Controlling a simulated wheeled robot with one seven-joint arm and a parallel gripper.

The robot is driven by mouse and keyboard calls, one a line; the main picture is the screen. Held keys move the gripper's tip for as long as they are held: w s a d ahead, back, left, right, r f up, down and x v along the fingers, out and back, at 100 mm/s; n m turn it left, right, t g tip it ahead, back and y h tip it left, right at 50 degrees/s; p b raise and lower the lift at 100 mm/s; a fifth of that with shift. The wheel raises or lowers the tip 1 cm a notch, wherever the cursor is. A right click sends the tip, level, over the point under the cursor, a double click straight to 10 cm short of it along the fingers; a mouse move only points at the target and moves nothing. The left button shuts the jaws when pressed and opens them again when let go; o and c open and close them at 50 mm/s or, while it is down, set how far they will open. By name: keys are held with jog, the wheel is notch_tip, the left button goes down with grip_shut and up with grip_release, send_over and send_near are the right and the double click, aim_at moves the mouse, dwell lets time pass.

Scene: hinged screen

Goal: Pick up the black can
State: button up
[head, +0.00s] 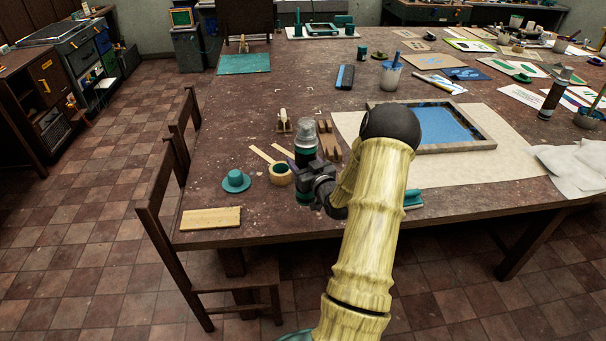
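A black can (304,146) with a grey top stands upright near the left front part of the brown table. A teal band shows low on it, and its lower part is partly hidden by my gripper. My gripper (312,176) is dark and sits at the near side of the can, low over the table. It overlaps the can in the picture, and I cannot tell whether they touch. The fingers are too small and dark to tell if they are open or shut. A second dark can (550,98) with a grey top stands at the far right.
A tape roll (281,174), wooden sticks, a teal hat-shaped piece (236,181) and a wooden block (211,218) lie to the left. Small wooden blocks (329,148) and a framed blue screen (448,124) are to the right. Chairs (165,195) stand along the left edge.

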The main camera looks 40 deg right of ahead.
aim_at(303, 151)
notch_tip(303, 151, up, 4)
jog(key=shift+f, duration=0.15)
dwell(0.6)
